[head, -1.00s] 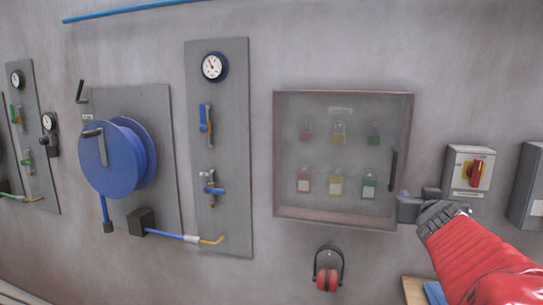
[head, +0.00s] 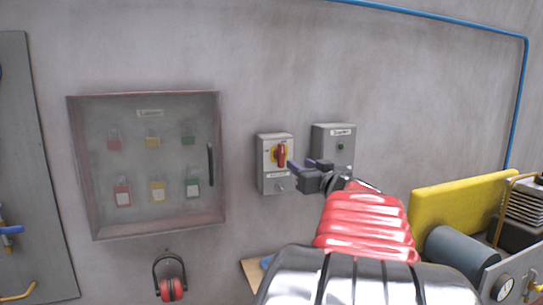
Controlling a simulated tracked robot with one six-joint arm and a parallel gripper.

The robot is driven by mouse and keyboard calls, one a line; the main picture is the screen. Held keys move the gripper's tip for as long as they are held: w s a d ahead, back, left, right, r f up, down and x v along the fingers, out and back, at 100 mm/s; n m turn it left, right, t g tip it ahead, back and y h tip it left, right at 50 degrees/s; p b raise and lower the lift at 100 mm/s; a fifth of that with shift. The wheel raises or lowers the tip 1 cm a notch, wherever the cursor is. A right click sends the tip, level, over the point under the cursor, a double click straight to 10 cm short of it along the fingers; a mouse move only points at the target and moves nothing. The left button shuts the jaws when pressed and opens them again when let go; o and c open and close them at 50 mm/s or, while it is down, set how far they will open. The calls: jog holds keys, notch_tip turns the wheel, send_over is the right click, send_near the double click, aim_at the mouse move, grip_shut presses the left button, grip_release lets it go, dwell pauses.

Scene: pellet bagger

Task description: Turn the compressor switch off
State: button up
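The switch box (head: 264,178) is a grey box on the wall with a red rotary handle (head: 281,155) on a yellow plate. The handle looks roughly upright; the small label below it is too small to read. My gripper (head: 304,165) is just right of the handle in the picture, in front of the wall. I cannot tell whether a fingertip touches the handle. A compressor (head: 462,252) with a grey tank and a yellow guard stands at the lower right.
A second grey box (head: 344,135) with a green button hangs right of the switch. A blue pipe (head: 437,18) runs along the upper wall.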

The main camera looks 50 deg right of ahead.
aim_at(282, 153)
jog(key=x, duration=1.4)
jog(key=shift+c, duration=0.7)
